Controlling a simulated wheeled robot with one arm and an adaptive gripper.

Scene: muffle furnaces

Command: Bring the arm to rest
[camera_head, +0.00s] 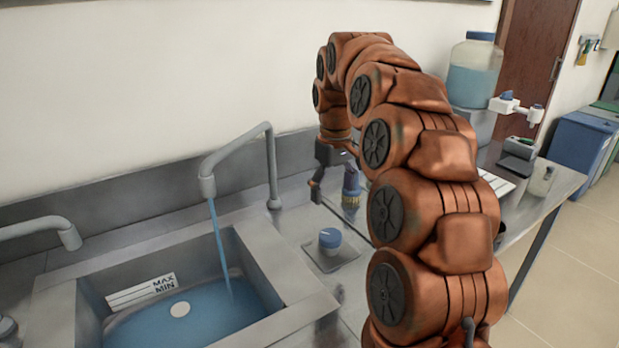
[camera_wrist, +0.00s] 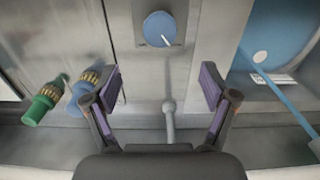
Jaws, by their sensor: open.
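My copper-coloured arm arches over the counter in the head view, with my gripper (camera_head: 333,185) pointing down beside the sink. In the wrist view my gripper (camera_wrist: 160,88) is open and empty, its two purple-padded fingers wide apart. Between and beyond the fingers is a blue round knob (camera_wrist: 160,28) on a plate; the knob also shows in the head view (camera_head: 330,238). Nothing is seen touching the fingers. Part of the counter is hidden behind my arm.
A sink (camera_head: 262,262) holds blue water, with a running faucet (camera_head: 240,150) above it. A blue and brass fitting (camera_head: 351,187) stands close to my gripper; a green one (camera_wrist: 42,104) shows in the wrist view. A jug (camera_head: 474,70) stands behind my arm.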

